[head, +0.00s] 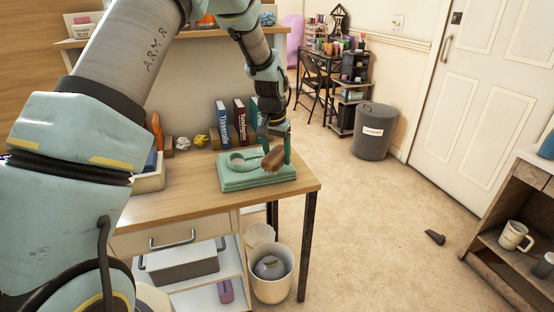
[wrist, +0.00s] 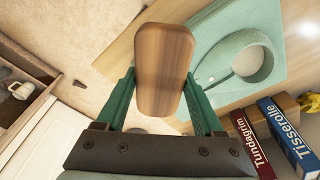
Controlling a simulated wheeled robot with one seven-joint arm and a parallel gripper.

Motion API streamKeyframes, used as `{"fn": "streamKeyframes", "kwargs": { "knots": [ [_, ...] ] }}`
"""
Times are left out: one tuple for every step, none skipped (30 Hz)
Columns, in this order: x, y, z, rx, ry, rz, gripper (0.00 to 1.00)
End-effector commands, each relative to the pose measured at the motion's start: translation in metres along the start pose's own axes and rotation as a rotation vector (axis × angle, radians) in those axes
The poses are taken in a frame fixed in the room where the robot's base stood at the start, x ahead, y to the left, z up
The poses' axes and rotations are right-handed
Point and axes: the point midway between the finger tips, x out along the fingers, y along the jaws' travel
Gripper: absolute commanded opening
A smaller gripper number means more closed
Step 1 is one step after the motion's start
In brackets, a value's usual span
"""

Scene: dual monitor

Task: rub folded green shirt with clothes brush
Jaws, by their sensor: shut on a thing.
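The clothes brush (wrist: 163,70) has a brown wooden back and shows large between my fingers in the wrist view. My gripper (head: 275,140) is shut on the brush (head: 273,159) and holds it at the right part of the folded green shirt (head: 240,182). The shirt lies flat on the desk near its right end, and it also shows in the wrist view (wrist: 205,55). I cannot tell whether the brush touches the cloth. A round green loop (head: 246,160) lies on top of the shirt, left of the brush.
Several upright books (head: 223,125) stand behind the shirt. Crumpled yellow paper (head: 200,140) and a tray (head: 150,180) are to the left on the wooden desk (head: 165,206). A bin (head: 272,284) stands below. Open carpet lies to the right.

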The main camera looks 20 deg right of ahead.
Motion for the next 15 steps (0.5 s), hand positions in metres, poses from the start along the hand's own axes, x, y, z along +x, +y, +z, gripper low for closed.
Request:
{"fn": "streamKeyframes", "kwargs": {
  "knots": [
    [-0.007, 0.001, 0.0, 0.001, -0.003, 0.001, 0.25],
    [-0.009, 0.001, -0.001, 0.001, -0.003, 0.001, 0.25],
    [-0.013, 0.001, -0.001, 0.001, -0.003, 0.001, 0.25],
    [-0.015, 0.001, -0.002, 0.001, -0.004, 0.001, 0.25],
    [-0.018, 0.001, -0.002, 0.0, -0.004, 0.001, 0.25],
    [-0.022, 0.0, -0.003, 0.0, -0.004, 0.001, 0.25],
    [-0.024, 0.0, -0.004, 0.0, -0.004, 0.001, 0.25],
    [-0.027, 0.0, -0.004, 0.0, -0.004, 0.001, 0.25],
    [-0.031, 0.0, -0.005, 0.0, -0.004, 0.001, 0.25],
    [-0.033, 0.0, -0.005, 0.0, -0.003, 0.001, 0.25],
    [-0.036, 0.0, -0.006, 0.0, -0.003, 0.001, 0.25],
    [-0.04, 0.0, -0.006, 0.0, -0.003, 0.001, 0.25],
    [-0.042, 0.0, -0.007, 0.0, -0.003, 0.001, 0.25],
    [-0.045, 0.0, -0.007, -0.001, -0.002, 0.001, 0.25],
    [-0.048, 0.0, -0.008, -0.001, -0.002, 0.001, 0.25]
  ]
}}
